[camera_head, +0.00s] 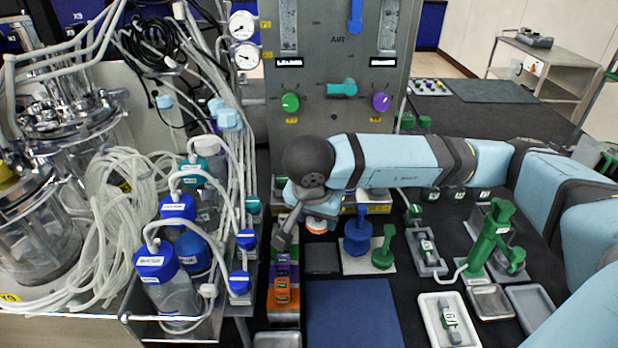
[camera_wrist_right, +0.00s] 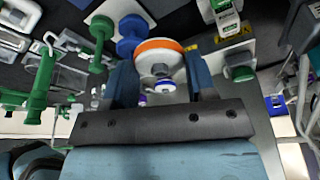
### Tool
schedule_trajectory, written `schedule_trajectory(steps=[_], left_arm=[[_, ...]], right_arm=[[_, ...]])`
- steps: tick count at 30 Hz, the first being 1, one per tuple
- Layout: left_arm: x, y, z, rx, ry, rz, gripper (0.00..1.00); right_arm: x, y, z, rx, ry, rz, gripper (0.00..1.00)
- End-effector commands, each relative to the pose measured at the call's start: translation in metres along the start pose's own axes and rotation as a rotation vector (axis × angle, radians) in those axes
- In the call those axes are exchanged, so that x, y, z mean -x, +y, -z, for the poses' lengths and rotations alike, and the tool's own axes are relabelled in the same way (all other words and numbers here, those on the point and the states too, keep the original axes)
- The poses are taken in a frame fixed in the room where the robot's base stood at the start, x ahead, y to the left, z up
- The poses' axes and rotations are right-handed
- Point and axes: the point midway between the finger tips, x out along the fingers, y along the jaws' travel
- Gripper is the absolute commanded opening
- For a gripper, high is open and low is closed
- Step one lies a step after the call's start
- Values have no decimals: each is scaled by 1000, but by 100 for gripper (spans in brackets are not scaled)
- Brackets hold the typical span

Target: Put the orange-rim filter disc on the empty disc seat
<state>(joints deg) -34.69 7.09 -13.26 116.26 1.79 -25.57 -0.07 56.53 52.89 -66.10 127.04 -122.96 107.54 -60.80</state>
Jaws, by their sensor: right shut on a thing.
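My right gripper (camera_head: 308,208) points down in the head view, at the end of the light-blue arm from the right. It is shut on the orange-rim filter disc (camera_head: 317,227), whose lower orange edge shows beneath it. In the right wrist view the disc (camera_wrist_right: 158,46), white with an orange band, sits between the two blue fingers of the gripper (camera_wrist_right: 160,78). I cannot pick out the empty disc seat with certainty; the gripper and forearm hide part of the bench. My left gripper is not in view.
A blue spool-like part (camera_head: 357,238) and a green one (camera_head: 384,250) stand on a pale plate close right of the disc. Orange and purple blocks (camera_head: 283,280) stand left. Capped bottles (camera_head: 165,283) and tubing crowd the left. A blue mat (camera_head: 352,315) lies clear in front.

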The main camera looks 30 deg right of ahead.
Motion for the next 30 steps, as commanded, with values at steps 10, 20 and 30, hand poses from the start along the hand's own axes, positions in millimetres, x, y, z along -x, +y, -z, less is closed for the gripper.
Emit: schedule_trajectory(steps=[10, 20, 30], left_arm=[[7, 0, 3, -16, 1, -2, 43], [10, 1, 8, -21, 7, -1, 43], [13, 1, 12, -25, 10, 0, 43]], right_arm=[[-24, -37, 86, -6, 2, -1, 26], [-40, -58, 133, -1, 0, 0, 26], [-72, -58, 125, 1, 0, 0, 26]])
